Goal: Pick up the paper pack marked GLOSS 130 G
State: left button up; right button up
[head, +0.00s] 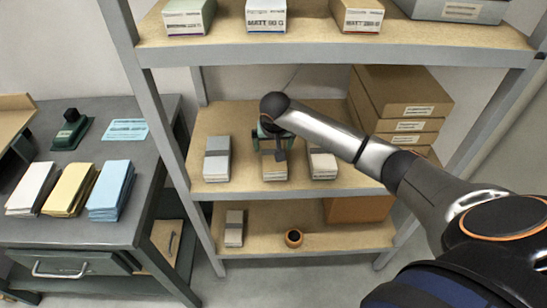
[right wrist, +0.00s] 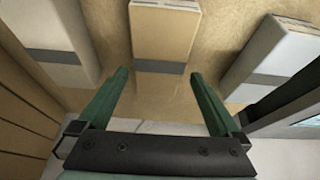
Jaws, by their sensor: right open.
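Three paper packs lie in a row on the middle shelf: a grey and white one (head: 217,160), a cream one (head: 274,171) and a white one with a grey band (head: 323,165). Their end labels are too small to read, so I cannot tell which is GLOSS 130 G. My right gripper (head: 273,141) is open and empty at the middle, cream pack, partly hiding it. In the right wrist view, the cream pack (right wrist: 164,32) lies ahead between the lines of the green fingers (right wrist: 161,78), apparently just beyond their tips. My left gripper is not in view.
Stacked brown boxes (head: 406,105) stand right of the packs. The upper shelf (head: 220,50) hangs above my forearm and carries more packs. The lower shelf holds a small pack (head: 234,228) and a tape roll (head: 293,238). A grey desk (head: 75,225) with paper stacks stands left.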

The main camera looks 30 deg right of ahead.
jog(key=x, duration=0.4)
jog(key=shift+s+f, duration=0.15)
jog(key=shift+s, duration=0.15)
jog(key=shift+c, duration=0.4)
grip_shut()
